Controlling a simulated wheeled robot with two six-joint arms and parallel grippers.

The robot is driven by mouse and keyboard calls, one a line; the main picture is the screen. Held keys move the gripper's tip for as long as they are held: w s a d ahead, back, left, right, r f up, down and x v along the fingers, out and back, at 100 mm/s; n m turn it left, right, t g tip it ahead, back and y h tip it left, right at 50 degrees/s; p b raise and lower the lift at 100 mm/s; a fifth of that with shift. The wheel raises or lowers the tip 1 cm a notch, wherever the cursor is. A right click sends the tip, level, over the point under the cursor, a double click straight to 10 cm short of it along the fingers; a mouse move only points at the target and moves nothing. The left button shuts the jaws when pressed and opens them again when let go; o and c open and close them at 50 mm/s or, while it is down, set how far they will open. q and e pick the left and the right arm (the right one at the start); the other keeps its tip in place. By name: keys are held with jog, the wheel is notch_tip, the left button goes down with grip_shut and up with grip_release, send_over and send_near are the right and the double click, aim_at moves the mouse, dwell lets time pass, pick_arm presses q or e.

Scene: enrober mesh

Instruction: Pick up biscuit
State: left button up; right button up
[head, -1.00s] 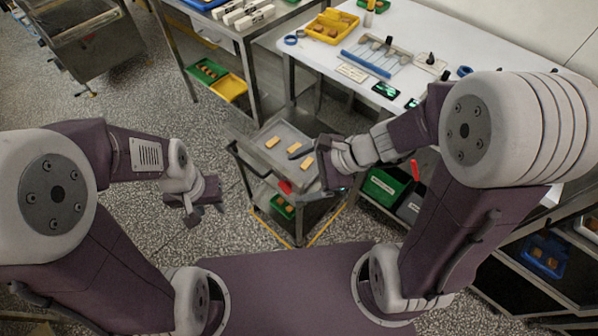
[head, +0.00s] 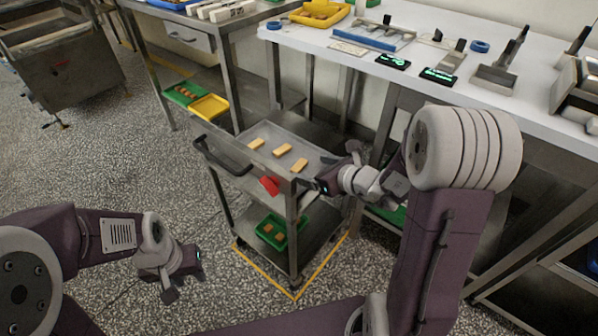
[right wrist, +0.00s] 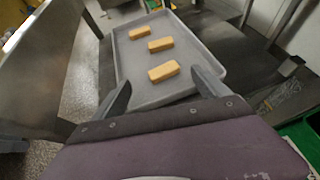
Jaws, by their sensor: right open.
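Three tan rectangular biscuits lie apart in a row on a grey tray on top of a steel cart. In the head view they are the far biscuit (head: 256,144), the middle biscuit (head: 282,150) and the near biscuit (head: 299,165). The tray's rim shows in the right wrist view (right wrist: 222,62). My right gripper (head: 322,183) is at the cart's right side, close to the near biscuit. In the right wrist view its open fingers (right wrist: 163,88) point at the near biscuit (right wrist: 164,72), with nothing held. My left gripper (head: 184,272) hangs over the floor left of the cart; its jaws are unclear.
The cart has a handle (head: 222,158) at left, a red item (head: 270,185) on its side and a green bin (head: 283,232) on its lower shelf. A white worktable (head: 400,60) with tools stands behind. Floor left of the cart is clear.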

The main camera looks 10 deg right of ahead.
aim_at(299, 165)
jog(key=shift+w+a+f, duration=0.2)
jog(key=shift+w+f, duration=0.1)
jog(key=shift+w, duration=0.1)
jog(key=x, duration=0.1)
jog(key=b+x, duration=0.1)
jog(key=x, duration=0.1)
jog(key=b+x, duration=0.1)
jog(key=x, duration=0.1)
jog(key=shift+d+f, duration=0.2)
jog(key=shift+d, duration=0.05)
jog(key=c, duration=1.1)
